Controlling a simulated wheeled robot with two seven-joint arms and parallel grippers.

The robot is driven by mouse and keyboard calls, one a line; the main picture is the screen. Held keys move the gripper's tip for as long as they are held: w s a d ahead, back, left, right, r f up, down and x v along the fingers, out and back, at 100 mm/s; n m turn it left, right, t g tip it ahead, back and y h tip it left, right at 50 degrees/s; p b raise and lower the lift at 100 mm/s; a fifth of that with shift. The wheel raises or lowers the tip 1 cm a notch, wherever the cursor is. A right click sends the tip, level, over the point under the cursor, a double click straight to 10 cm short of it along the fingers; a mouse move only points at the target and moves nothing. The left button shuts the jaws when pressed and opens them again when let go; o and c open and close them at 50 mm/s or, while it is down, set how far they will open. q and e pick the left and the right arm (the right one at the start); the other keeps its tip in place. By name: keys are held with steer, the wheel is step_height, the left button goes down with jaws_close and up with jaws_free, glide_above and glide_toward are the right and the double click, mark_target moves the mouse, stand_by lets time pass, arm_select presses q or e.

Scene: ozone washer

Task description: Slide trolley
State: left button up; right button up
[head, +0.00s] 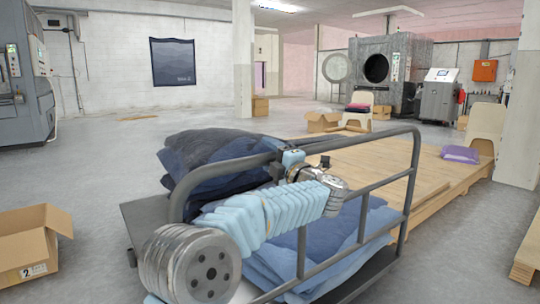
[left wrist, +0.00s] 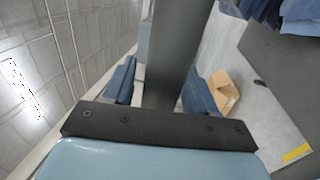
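The trolley is a dark grey cart with a tall tubular handle frame (head: 416,165) and a flat deck (head: 143,218). It stands in front of me. My left arm reaches in over the frame, and my left gripper (head: 285,165) is at the top rail. In the left wrist view, my left gripper (left wrist: 160,85) has its two blue fingers on either side of the dark rail (left wrist: 178,50). A gap shows between the left finger and the rail, so it looks open around the rail. My right gripper is not in view.
Dark and light blue folded fabrics (head: 215,150) lie on the trolley. A wooden platform (head: 375,160) is just behind it. An open cardboard box (head: 30,245) sits at left. A pillar (head: 518,120) and chair (head: 485,122) stand at right.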

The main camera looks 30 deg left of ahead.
arm_select(q)
jaws_close()
